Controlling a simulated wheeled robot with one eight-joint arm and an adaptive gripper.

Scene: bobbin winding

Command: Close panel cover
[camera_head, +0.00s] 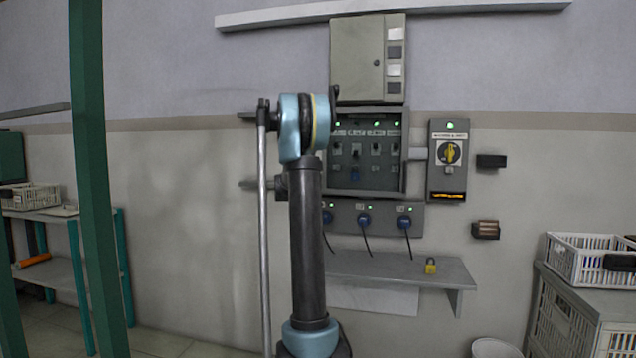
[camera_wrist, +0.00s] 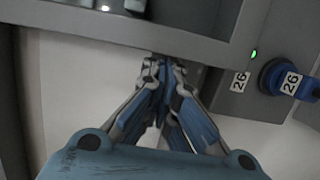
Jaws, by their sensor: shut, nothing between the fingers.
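The electrical panel (camera_head: 397,188) is on the wall, a grey frame around an opening with several switches and green lights. A grey-green flat cover or door (camera_head: 357,60) with a small round lock stands directly above the opening; I cannot tell whether it is hinged to the panel. The opening shows uncovered. In the wrist view my gripper (camera_wrist: 165,62) is shut and empty, its fingertips by the lower edge of the panel frame (camera_wrist: 150,35); contact is unclear. My arm hides the gripper and the panel's left side in the head view.
Below are blue plugs (camera_head: 364,221) with hanging cables, and a grey shelf (camera_head: 440,272) with a yellow padlock (camera_head: 430,266). A rotary switch box (camera_head: 448,185) is at the right. A green post (camera_head: 92,180) stands at the left. White crates (camera_head: 580,262) are at the far right.

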